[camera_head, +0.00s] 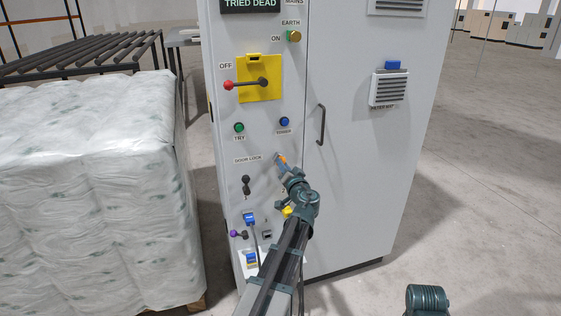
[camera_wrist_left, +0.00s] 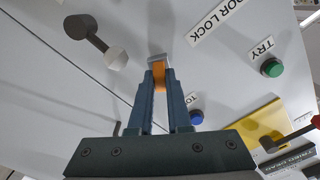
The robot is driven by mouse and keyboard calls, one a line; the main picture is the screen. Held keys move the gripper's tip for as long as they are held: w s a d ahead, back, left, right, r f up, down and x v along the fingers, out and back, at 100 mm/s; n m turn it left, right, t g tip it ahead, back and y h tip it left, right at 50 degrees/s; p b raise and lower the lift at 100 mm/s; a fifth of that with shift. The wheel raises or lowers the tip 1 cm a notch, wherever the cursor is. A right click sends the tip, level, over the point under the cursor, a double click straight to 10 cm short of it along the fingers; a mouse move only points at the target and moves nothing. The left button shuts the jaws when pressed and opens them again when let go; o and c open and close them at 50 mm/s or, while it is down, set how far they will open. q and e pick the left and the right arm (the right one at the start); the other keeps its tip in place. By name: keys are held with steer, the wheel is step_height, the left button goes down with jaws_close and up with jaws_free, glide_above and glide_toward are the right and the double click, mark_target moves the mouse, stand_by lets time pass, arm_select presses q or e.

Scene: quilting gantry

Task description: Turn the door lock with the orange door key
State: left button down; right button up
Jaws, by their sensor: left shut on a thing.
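The orange door key (camera_head: 282,160) is in the jaws of my left gripper (camera_head: 284,165), at the front of the grey cabinet. In the left wrist view the orange key (camera_wrist_left: 159,76) shows between the two blue-grey fingertips of my left gripper (camera_wrist_left: 160,82), which are shut on it. A small grey metal piece (camera_wrist_left: 159,59) shows just beyond the key; I cannot tell whether the key sits in a lock. The "DOOR LOCK" label (camera_head: 247,159) is left of the key, and it also shows in the wrist view (camera_wrist_left: 215,22).
The cabinet (camera_head: 365,180) carries a dark handle switch (camera_head: 246,185), a green button (camera_head: 239,127), a blue button (camera_head: 284,121) and a yellow plate with a red-tipped lever (camera_head: 250,83). A wrapped pallet load (camera_head: 90,200) stands close at left.

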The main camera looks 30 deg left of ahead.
arm_select(q)
steer(key=m, duration=0.3)
steer(key=shift+m, duration=0.4)
steer(key=shift+m, duration=1.9)
steer(key=m, duration=0.3)
steer(key=c, duration=0.8)
jaws_free()
